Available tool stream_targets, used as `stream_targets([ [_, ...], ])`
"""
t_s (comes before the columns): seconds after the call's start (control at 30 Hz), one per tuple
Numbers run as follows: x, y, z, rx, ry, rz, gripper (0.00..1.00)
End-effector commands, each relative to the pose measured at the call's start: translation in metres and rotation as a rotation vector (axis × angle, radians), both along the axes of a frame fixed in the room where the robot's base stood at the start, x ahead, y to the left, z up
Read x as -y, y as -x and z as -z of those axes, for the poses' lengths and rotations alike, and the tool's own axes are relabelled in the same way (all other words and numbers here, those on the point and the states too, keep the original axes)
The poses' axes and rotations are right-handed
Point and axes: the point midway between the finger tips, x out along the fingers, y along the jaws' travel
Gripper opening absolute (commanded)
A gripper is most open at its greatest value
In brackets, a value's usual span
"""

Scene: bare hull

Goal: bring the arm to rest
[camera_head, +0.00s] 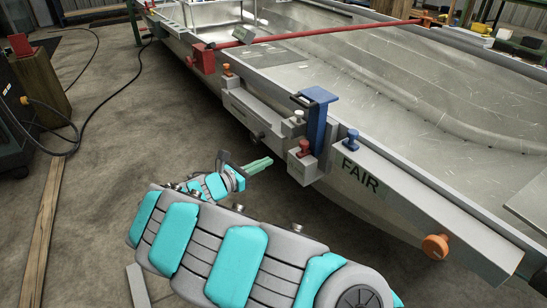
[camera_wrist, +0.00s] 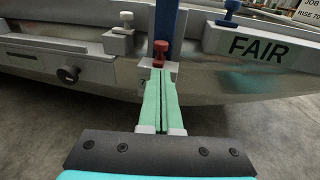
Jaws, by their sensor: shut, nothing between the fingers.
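My gripper (camera_head: 268,162) is in the middle of the head view, at the end of my turquoise and grey arm. Its green fingers lie together and hold nothing. They point toward the hull's side, with a gap between the tips and the grey block below the blue post. In the wrist view my gripper (camera_wrist: 161,75) is seen from behind, with both fingers side by side. Its tips appear in line with the red knob (camera_wrist: 160,50). The arm is stretched out low in front of the hull.
The metal hull (camera_head: 400,95) fills the right side. Along its edge are the blue post (camera_head: 318,115), the red knob (camera_head: 304,147), a blue knob (camera_head: 352,137), a FAIR label (camera_head: 361,178) and an orange knob (camera_head: 435,246). A timber (camera_head: 42,225) and a cable lie left; floor between is clear.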

Motion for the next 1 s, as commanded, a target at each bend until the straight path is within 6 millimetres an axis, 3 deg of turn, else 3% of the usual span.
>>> stream_targets([
  [0.17, -0.001, 0.003, -0.002, 0.002, -0.003, 0.004, 0.0],
  [0.27, 0.018, 0.003, -0.011, 0.017, -0.029, 0.048, 0.0],
  [0.37, 0.058, 0.005, -0.03, 0.052, -0.091, 0.146, 0.0],
  [0.47, 0.117, 0.018, -0.053, 0.104, -0.187, 0.293, 0.0],
  [0.6, 0.193, 0.049, -0.078, 0.185, -0.336, 0.505, 0.0],
  [0.7, 0.239, 0.08, -0.087, 0.241, -0.443, 0.652, 0.0],
  [0.83, 0.286, 0.127, -0.093, 0.313, -0.586, 0.84, 0.0],
  [1.0, 0.324, 0.191, -0.09, 0.399, -0.77, 1.074, 0.0],
])
